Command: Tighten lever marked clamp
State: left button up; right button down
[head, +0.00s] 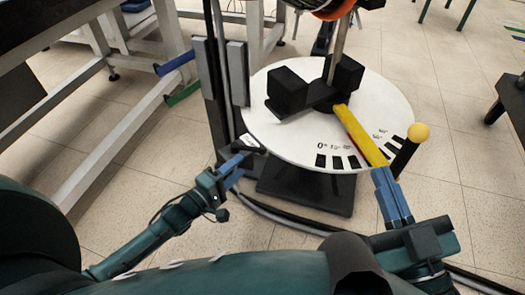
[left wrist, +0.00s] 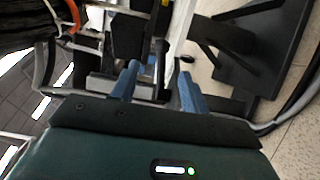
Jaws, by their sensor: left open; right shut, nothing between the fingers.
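A small black lever (head: 244,147) with a white label sticks out at the left edge of the round white dial plate, beside the dark upright; the label's text is too small to read. My left gripper (head: 238,164) is open just in front of and below this lever, its blue fingers close to it. I cannot tell whether they touch it. In the left wrist view the left gripper (left wrist: 159,70) shows its two blue fingers apart, with dark parts of the stand beyond them. My right gripper (head: 382,171) is shut and empty, at the outer end of the yellow pointer arm (head: 357,131).
The white dial plate (head: 285,142) carries degree marks and black blocks. A black base plate (head: 305,194) and cables lie below. A grey metal frame (head: 120,125) stands left.

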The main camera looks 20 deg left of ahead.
aim_at(260, 148)
pick_arm(q)
jog(key=b+x, duration=0.3)
jog(key=x, duration=0.6)
jog(key=shift+w+d+f, duration=0.15)
jog(key=shift+f, duration=0.05)
jog(key=shift+w+d+r+b, duration=0.1)
jog(key=shift+w+d+b, duration=0.05)
jog(key=shift+w+b, duration=0.2)
pick_arm(e)
jog(key=r+n+y, duration=0.1)
jog(key=r+n+t+y, duration=0.1)
jog(key=r+n+y, duration=0.2)
jog(key=r+n, duration=0.1)
jog(key=shift+w+d+r+y, duration=0.1)
jog(key=shift+w+d+y, duration=0.2)
jog(key=shift+y, duration=0.1)
pick_arm(q)
grip_shut()
jog(key=shift+s, duration=0.1)
